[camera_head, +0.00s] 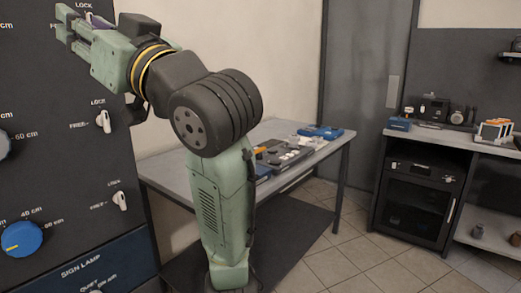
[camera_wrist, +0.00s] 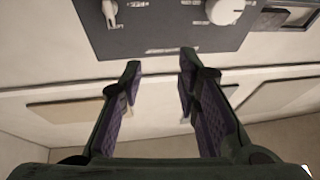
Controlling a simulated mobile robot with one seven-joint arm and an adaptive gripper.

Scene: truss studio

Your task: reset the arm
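My arm is green with dark joints and stands in the middle of the head view, bent over to the upper left. My gripper (camera_head: 72,25) is at the upper left of the head view, in front of the dark control panel, near a white lock switch (camera_head: 88,16). In the wrist view my gripper (camera_wrist: 160,62) shows two fingers with purple pads, spread apart. Nothing is between them. A dark panel with a white switch (camera_wrist: 110,12) and a white round knob (camera_wrist: 226,11) is beyond the fingertips. I cannot tell whether a finger touches the panel.
The control panel (camera_head: 60,120) fills the left, with more lock switches and a blue knob (camera_head: 22,239). Behind my arm is a grey table (camera_head: 165,175) with tools. A dark cabinet (camera_head: 415,190) and shelf stand at right. Tiled floor between them is clear.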

